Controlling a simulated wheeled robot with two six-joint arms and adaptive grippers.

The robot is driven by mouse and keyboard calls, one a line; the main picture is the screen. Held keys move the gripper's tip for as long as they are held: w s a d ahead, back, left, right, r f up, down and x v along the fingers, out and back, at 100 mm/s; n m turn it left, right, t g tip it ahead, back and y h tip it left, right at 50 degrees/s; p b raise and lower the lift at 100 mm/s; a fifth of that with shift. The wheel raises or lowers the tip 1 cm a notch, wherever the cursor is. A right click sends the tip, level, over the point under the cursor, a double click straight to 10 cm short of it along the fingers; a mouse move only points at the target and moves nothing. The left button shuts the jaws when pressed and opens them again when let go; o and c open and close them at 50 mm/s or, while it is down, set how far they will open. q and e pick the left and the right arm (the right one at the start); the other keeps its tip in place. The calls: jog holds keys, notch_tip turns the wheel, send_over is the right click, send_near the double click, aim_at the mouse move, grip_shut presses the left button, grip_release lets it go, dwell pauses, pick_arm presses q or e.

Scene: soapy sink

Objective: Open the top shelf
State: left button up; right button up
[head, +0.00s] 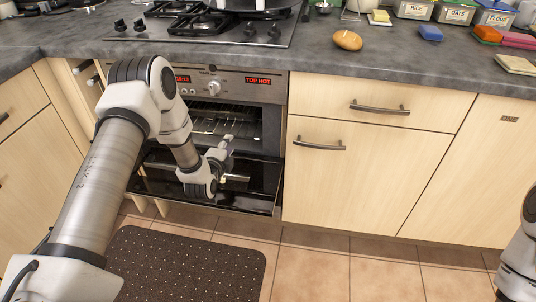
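The oven (238,86) stands below the hob with its door (262,194) tilted down open. A wire rack (210,122) shows inside, partly hidden by my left arm. My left gripper (234,160) is in front of the oven opening, just above the open door. Its fingers are small and partly hidden, so I cannot tell whether they are apart or touch anything. Right of the oven, a closed wooden top drawer (330,93) has a metal handle (380,108). My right gripper is out of view.
Below the drawer is a closed cabinet door (366,170). A dark mat (190,268) lies on the tiled floor. The floor before the drawer is clear.

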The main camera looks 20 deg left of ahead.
pick_arm(q)
jog(key=shift+w+a+f+n+y+b, duration=0.1)
jog(key=shift+a+f+n+y+b, duration=0.05)
jog(key=shift+a+f+b, duration=0.35)
jog(key=shift+a+f+n+y+b, duration=0.15)
jog(key=shift+a+f+b, duration=0.15)
jog(key=shift+f, duration=0.3)
jog(key=b+x, duration=0.2)
jog(key=x, duration=0.5)
jog(key=shift+r, duration=0.1)
jog(key=shift+w, duration=0.3)
grip_shut()
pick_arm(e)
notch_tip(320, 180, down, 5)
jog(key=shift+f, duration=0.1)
